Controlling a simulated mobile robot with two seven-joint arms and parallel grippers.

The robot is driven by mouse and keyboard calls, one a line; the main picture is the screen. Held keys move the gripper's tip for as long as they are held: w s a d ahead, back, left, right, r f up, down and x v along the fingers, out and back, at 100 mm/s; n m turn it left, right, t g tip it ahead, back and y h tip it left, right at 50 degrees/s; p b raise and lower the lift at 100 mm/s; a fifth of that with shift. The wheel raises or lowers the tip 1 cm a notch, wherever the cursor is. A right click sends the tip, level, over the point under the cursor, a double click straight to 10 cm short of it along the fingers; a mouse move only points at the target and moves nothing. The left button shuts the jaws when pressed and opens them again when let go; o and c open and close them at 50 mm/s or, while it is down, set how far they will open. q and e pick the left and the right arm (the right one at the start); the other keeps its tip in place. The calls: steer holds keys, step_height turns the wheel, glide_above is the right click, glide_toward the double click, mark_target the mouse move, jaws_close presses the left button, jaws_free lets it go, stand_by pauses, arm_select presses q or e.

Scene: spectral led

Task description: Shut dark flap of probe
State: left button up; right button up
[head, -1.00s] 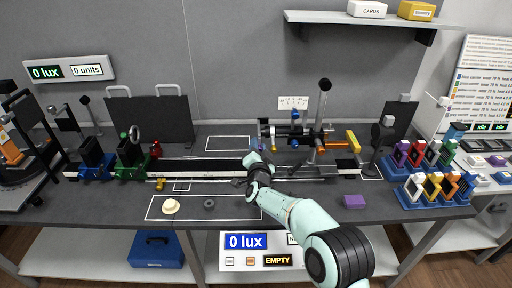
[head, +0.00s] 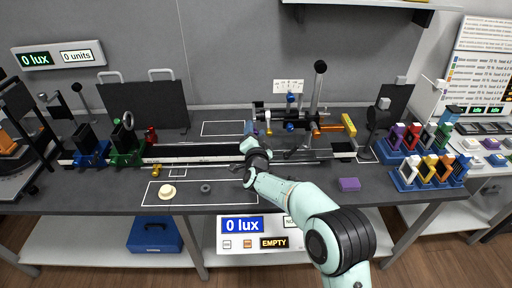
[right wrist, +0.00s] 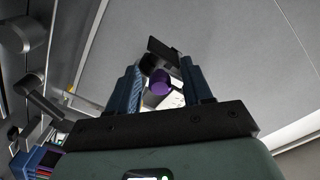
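My right gripper (right wrist: 160,72) shows in the right wrist view with its two blue fingers apart. A purple cylindrical part (right wrist: 160,83) appears between and beyond the fingers; I cannot tell whether they touch it. A dark flat plate (right wrist: 163,50), which looks like the probe's flap, stands tilted just past the fingertips. In the head view my right gripper (head: 249,128) reaches over the rail beside the left end of a dark rod assembly (head: 290,120). The probe and flap are too small there to make out. My left gripper is out of view.
A black rail (head: 195,153) runs along the bench, with blue and green carriers at its left. A tall post (head: 318,90) rises right of the gripper.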

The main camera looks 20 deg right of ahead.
arm_select(q)
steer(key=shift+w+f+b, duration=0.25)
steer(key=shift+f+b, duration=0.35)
steer(key=shift+b, duration=0.1)
arm_select(e)
steer(key=v, duration=1.2)
steer(key=shift+s, duration=0.25)
steer(key=shift+a, duration=0.1)
